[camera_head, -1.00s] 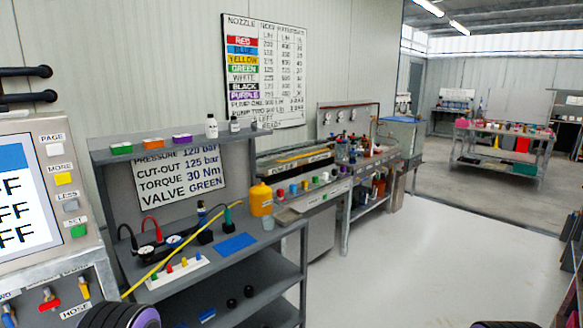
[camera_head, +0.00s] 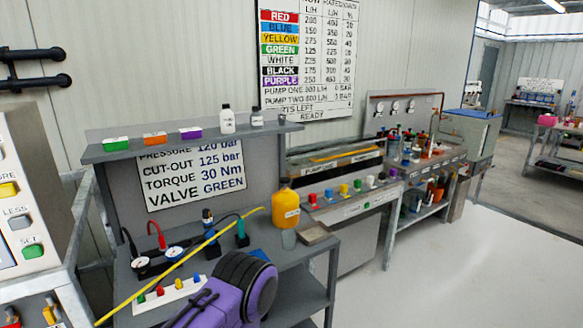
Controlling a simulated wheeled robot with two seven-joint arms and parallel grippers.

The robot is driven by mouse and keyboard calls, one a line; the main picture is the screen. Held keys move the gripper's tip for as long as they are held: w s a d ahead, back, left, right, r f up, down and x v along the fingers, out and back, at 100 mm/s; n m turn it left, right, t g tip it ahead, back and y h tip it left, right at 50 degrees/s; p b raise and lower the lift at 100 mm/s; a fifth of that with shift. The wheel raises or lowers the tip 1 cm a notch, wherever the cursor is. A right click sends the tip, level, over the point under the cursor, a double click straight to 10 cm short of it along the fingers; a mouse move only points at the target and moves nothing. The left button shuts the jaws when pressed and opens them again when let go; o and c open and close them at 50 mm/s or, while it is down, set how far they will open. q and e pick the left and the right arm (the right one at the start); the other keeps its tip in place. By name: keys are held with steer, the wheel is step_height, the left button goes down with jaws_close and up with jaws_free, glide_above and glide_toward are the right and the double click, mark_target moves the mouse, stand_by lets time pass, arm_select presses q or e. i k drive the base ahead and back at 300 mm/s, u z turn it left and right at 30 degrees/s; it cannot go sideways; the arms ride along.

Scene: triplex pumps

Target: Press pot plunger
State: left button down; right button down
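I cannot tell for sure which thing is the pot with the plunger. A yellow container (camera_head: 285,208) with a rounded top stands upright at the right end of the grey workbench (camera_head: 318,258). A purple arm link of mine with a black ribbed joint covers the bench's front middle. No fingertips show, so neither gripper is in view and I see no contact with the container.
Gauges (camera_head: 174,254), a yellow rod (camera_head: 180,262) and a white strip with coloured knobs (camera_head: 168,292) lie on the bench. A shelf (camera_head: 190,143) with bottles and coloured boxes is above. The floor (camera_head: 480,270) at right is clear.

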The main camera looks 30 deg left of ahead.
mark_target(285, 180)
steer(key=u, duration=0.45)
steer(key=i, duration=0.7)
steer(key=u, duration=1.2)
steer(key=i, duration=0.3)
steer(key=u, duration=0.25)
